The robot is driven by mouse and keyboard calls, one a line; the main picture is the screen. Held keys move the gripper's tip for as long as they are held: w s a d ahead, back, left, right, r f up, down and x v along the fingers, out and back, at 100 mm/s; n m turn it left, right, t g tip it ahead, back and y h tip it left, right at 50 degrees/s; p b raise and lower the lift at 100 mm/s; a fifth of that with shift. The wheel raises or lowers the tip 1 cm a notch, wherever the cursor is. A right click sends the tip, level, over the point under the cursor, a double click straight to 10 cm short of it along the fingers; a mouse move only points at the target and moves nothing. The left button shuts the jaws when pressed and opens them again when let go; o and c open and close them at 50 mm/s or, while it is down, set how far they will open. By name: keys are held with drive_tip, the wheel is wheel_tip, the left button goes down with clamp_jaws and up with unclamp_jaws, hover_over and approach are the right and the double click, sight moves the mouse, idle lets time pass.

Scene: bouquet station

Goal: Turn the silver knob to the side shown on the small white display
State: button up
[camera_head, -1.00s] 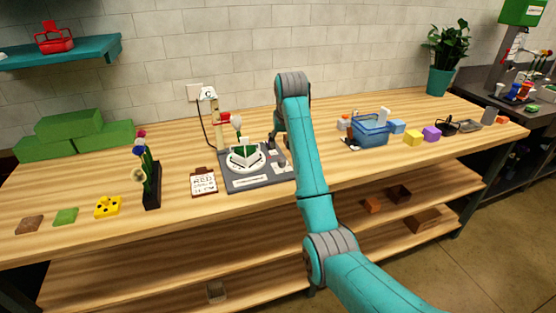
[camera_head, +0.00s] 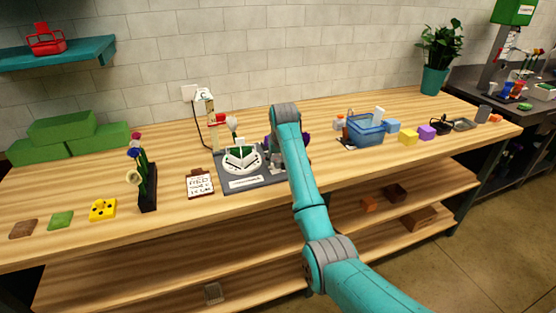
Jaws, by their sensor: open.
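The small white display (camera_head: 203,95) stands on a post at the back left of a grey station board and bears a dark curved mark, too small to read surely. The board (camera_head: 246,183) carries a white round holder (camera_head: 241,158) with a white flower in it. A small silvery part, likely the knob (camera_head: 273,167), shows at the board's right side, partly covered by my arm; its turn is unclear. My gripper (camera_head: 271,148) is open over the board's right side, mostly hidden behind my wrist. Contact with the knob cannot be seen.
A clipboard card (camera_head: 200,183) and a black stand with flowers (camera_head: 147,188) are left of the board. A blue basket (camera_head: 366,130) and coloured blocks are to the right. Purple patches beside my wrist are unclear.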

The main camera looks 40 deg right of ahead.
clamp_jaws()
drive_tip(key=shift+n, duration=0.3)
drive_tip(key=n+y, duration=0.2)
drive_tip(key=n, duration=0.3)
drive_tip(key=shift+d, duration=0.15)
drive_tip(key=n+y, duration=0.2)
drive_tip(key=n, duration=0.3)
idle(0.7)
